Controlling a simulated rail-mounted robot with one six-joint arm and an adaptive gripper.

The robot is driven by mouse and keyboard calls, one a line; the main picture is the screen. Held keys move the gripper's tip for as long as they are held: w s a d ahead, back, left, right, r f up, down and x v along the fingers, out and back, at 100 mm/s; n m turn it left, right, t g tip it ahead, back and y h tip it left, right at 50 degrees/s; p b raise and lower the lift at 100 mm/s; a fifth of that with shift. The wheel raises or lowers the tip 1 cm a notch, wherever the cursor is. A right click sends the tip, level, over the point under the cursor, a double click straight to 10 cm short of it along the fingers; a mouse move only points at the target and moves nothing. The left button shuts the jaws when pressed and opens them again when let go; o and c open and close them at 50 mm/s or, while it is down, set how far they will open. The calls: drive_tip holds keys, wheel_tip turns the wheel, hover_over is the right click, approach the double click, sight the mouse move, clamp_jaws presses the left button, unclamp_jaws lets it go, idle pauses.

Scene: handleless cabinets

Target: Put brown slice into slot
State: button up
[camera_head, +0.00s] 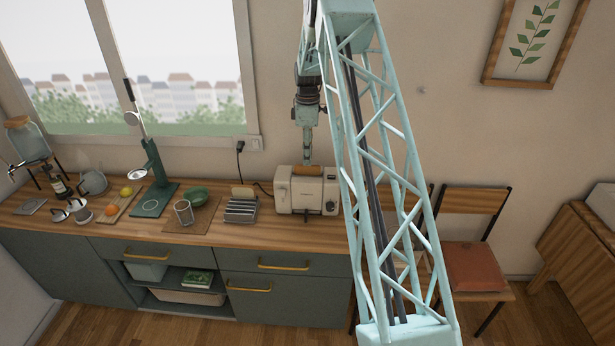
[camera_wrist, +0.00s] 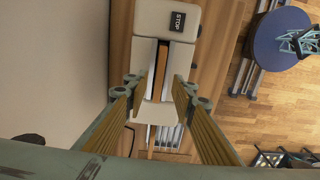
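The white toaster (camera_head: 305,190) stands on the wooden counter, with its slot facing up. The brown slice (camera_head: 307,170) shows at the toaster's top, its upper part sticking out. In the wrist view the slice (camera_wrist: 160,68) is a narrow brown strip lying along the toaster's slot (camera_wrist: 169,75), in line with it. My gripper (camera_head: 307,158) points down just above the toaster. In the wrist view its two fingers (camera_wrist: 157,88) are spread on either side of the slice, with visible gaps. How deep the slice sits is hidden.
A grey toast rack (camera_head: 241,210) with a tan slice (camera_head: 243,192) in it stands left of the toaster. A green bowl (camera_head: 195,196) and a glass (camera_head: 183,212) are farther left. The wall is close behind the toaster.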

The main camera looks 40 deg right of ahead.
sight(307, 175)
drive_tip(key=shift+f+p, duration=0.45)
drive_tip(key=shift+f, duration=2.1)
drive_tip(key=shift+c, duration=0.3)
clamp_jaws()
